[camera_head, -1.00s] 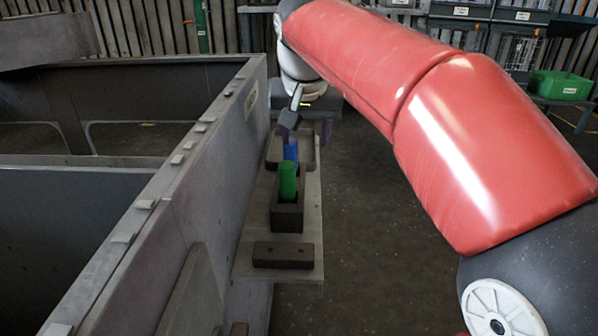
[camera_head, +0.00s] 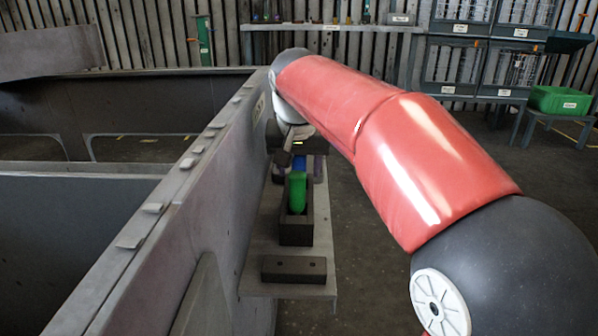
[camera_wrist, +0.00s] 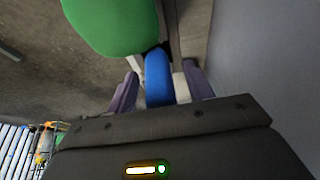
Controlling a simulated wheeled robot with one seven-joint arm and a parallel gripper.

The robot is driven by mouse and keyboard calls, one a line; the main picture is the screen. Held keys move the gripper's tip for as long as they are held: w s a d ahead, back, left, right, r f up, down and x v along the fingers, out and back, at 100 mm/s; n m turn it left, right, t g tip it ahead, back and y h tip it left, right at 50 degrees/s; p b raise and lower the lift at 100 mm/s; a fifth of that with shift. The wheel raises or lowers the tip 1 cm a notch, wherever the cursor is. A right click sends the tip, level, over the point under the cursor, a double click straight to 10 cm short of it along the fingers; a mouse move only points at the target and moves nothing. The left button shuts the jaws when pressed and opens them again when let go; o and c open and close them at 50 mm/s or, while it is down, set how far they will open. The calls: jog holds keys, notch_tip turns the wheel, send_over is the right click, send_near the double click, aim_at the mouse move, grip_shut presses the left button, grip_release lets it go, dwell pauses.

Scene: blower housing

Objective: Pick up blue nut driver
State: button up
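The blue nut driver (camera_head: 299,162) stands behind the green-handled tool in the head view, partly hidden by it and by my arm. In the wrist view its blue handle (camera_wrist: 157,78) lies between the two purple fingers of my gripper (camera_wrist: 161,92). A gap shows on each side of the handle, so the fingers are open around it. In the head view my gripper (camera_head: 298,166) is down at the same spot, with a finger to each side of the blue handle. The lower end of the nut driver is hidden.
The green-handled tool (camera_head: 297,190) stands upright in a dark holder (camera_head: 297,232), close to my gripper; it looms large in the wrist view (camera_wrist: 112,25). A dark block (camera_head: 294,269) lies on the narrow shelf (camera_head: 262,240). The grey housing wall (camera_head: 200,190) runs along the left.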

grip_shut()
jog(key=shift+r, duration=0.15)
notch_tip(320, 180, up, 20)
jog(key=p, duration=0.8)
